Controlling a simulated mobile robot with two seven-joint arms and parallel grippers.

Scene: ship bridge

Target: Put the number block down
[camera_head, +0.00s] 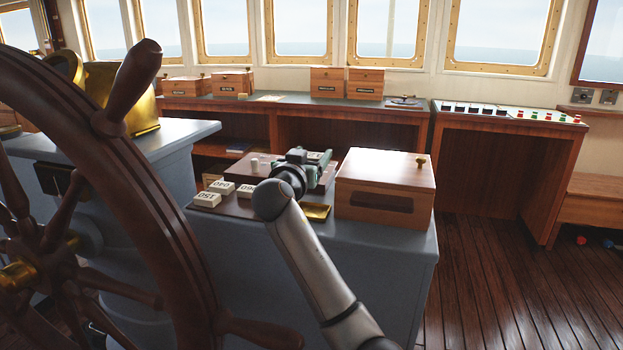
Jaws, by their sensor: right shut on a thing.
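My right gripper (318,158) is over the back of the grey console, just left of a wooden box. It is shut on a number block; only a small pale patch shows at the jaws, and my own arm and wrist hide much of that spot. Other white number blocks (207,199) lie on a dark wooden board (230,208) left of my wrist, their numbers upside down in this view. A small pale piece (254,163) stands farther back on the board. My left gripper is not in view.
The wooden box (386,184) with a slot and brass knob stands right of the gripper. A brass plate (316,211) lies in front. A large ship's wheel (150,190) fills the left foreground. Wooden boxes (327,82) stand on the window-side counter.

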